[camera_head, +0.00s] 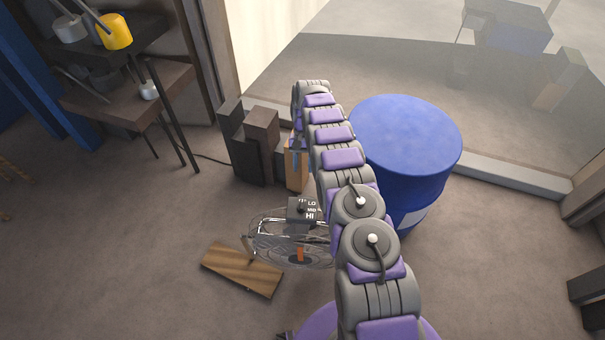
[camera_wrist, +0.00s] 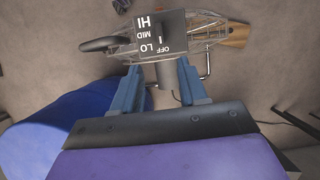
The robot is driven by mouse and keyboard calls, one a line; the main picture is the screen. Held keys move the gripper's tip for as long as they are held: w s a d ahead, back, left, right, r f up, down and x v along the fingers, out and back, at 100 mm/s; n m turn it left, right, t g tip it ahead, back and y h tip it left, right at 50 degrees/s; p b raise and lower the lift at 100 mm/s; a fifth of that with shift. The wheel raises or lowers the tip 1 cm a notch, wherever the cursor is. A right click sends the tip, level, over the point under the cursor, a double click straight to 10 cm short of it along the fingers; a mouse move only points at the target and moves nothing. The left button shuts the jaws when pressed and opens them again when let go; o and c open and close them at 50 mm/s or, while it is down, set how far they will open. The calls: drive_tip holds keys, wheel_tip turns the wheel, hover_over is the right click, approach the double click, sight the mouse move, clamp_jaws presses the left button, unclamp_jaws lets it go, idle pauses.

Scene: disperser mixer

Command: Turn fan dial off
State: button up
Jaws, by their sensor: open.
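The fan (camera_head: 265,240) has a round wire cage and stands on the floor left of my arm. Its grey control box (camera_head: 299,206) has LO, MID and HI marks. In the wrist view the dark dial panel (camera_wrist: 174,22) shows HI, MID, LO and OFF, upside down or sideways. A small white mark shows near OFF; the dial's setting is unclear. My gripper (camera_wrist: 158,68) has its two blue fingers apart, just below the panel in the picture, with nothing held. I cannot tell whether they touch it. My arm partly hides the fan in the head view.
A blue barrel (camera_head: 405,140) stands right of my arm, close beside it. A wooden board (camera_head: 242,269) lies by the fan. Dark boxes (camera_head: 248,145) stand behind, near the window. A dark workbench (camera_head: 130,95) is at the left. Open floor lies front left.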

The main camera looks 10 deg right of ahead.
drive_tip(key=shift+w+d+r, duration=0.1)
drive_tip(key=shift+w+r, duration=0.15)
drive_tip(key=shift+r, duration=0.45)
drive_tip(key=s+r, duration=0.3)
drive_tip(key=r, duration=0.5)
drive_tip(key=s+r, duration=0.3)
drive_tip(key=r, duration=0.6)
drive_tip(key=s+a+r+n+t+h, duration=0.1)
drive_tip(key=s+r+n, duration=0.1)
drive_tip(key=s+r, duration=0.9)
drive_tip(key=s+a+n+t+b, duration=0.1)
drive_tip(key=s, duration=3.1)
drive_tip(key=shift+s+a+r+t, duration=0.15)
drive_tip(key=shift+a+r+t, duration=0.05)
drive_tip(key=shift+a+t, duration=0.1)
drive_tip(key=shift+d, duration=0.25)
